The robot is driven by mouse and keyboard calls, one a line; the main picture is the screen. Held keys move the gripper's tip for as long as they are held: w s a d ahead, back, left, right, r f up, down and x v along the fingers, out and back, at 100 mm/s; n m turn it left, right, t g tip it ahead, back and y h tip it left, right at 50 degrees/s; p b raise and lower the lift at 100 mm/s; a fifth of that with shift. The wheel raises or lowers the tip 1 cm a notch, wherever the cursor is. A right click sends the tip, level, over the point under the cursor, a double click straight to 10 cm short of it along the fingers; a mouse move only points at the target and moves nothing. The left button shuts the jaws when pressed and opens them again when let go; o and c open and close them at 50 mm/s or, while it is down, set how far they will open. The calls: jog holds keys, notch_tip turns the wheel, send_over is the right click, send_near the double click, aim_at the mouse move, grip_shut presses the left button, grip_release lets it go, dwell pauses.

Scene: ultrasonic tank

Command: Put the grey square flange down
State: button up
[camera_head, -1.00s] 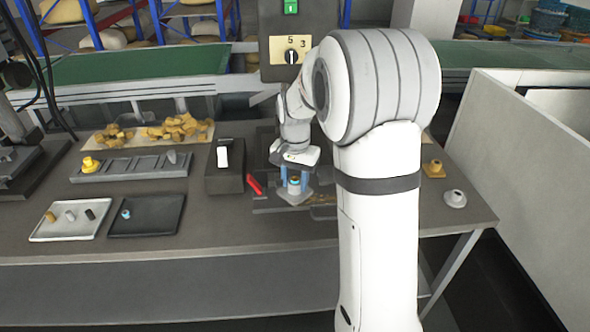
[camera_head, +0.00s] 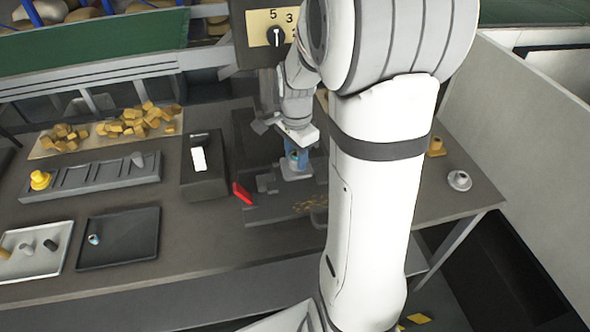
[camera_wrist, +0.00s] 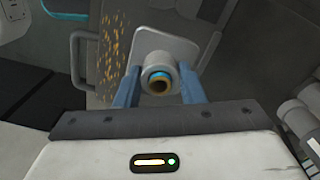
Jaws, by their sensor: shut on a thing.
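The grey square flange (camera_wrist: 185,50) shows in the wrist view as a square plate with a round hub. A teal ring and a brown-gold bore show at the hub's end. My gripper (camera_wrist: 158,88) has its blue fingers on both sides of the hub and is shut on it. In the head view, my gripper (camera_head: 297,155) points down, with the flange (camera_head: 296,172) at its tips. The flange is over or on a dark fixture (camera_head: 265,212) on the bench; I cannot tell whether it touches.
A red handle (camera_head: 242,194) and a black box (camera_head: 203,165) stand left of the flange. A slotted rack (camera_head: 100,175), a light tray (camera_head: 55,262) and a dark tray (camera_head: 120,240) are further left. A pale round flanged part (camera_head: 459,180) and a yellow one (camera_head: 436,147) stand at right.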

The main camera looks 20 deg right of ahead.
jog(key=shift+f, duration=2.85)
jog(key=shift+f, duration=0.25)
jog(key=o, duration=1.1)
jog(key=shift+r, duration=0.1)
notch_tip(320, 180, up, 12)
jog(key=shift+r+b, duration=0.1)
jog(key=shift+b, duration=0.3)
jog(key=s+a+n+t, duration=0.1)
jog(key=s+a+n, duration=0.2)
jog(key=s+n, duration=0.2)
jog(key=s+a+r+n+t, duration=0.1)
jog(key=s+a+n, duration=0.2)
jog(key=s+n, duration=0.2)
jog(key=s+a+r+n+t, duration=0.1)
jog(key=s+a+n, duration=0.2)
jog(key=s+n, duration=0.2)
jog(key=shift+s+r+n, duration=0.1)
jog(key=shift+r+n, duration=0.15)
jog(key=shift+n, duration=0.05)
